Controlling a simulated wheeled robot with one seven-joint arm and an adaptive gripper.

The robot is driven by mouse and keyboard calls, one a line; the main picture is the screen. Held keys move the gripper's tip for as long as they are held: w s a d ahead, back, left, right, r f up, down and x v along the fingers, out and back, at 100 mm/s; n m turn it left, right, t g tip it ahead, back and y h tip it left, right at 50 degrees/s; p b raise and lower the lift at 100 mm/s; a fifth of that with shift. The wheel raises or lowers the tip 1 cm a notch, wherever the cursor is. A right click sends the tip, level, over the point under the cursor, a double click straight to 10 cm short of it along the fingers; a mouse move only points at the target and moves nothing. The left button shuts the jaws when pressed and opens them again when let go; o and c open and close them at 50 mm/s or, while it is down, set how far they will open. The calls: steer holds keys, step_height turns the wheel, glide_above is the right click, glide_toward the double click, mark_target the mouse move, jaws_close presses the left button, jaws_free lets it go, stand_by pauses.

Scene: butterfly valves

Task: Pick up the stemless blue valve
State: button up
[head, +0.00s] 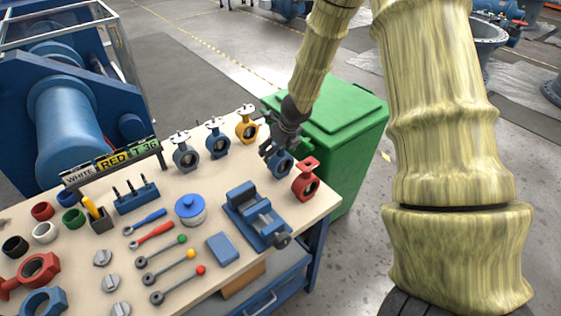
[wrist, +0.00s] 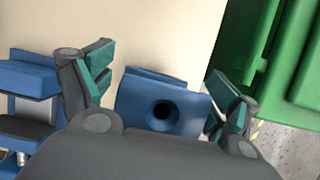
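The stemless blue valve (head: 283,165) stands near the right end of the workbench, partly hidden by my gripper (head: 275,149) in the head view. In the wrist view the blue valve (wrist: 160,104) lies between the fingers, with a dark round hole on top and no stem. My gripper (wrist: 162,98) is open, with one teal-padded finger to the left of the valve and one to the right. The fingers look apart from it, with narrow gaps. The gripper's own body hides the near part of the valve in the wrist view.
A red valve (head: 306,180) stands close at right. Grey (head: 185,155), blue-grey (head: 216,142) and yellow (head: 246,127) valves stand along the back. A blue vise (head: 256,215) is in front. A green bin (head: 335,125) stands beyond the bench edge. Tools fill the left side.

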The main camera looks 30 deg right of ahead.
steer(key=c, duration=1.3)
steer(key=shift+d, duration=0.1)
steer(key=shift+c, duration=0.6)
steer(key=shift+r, duration=0.1)
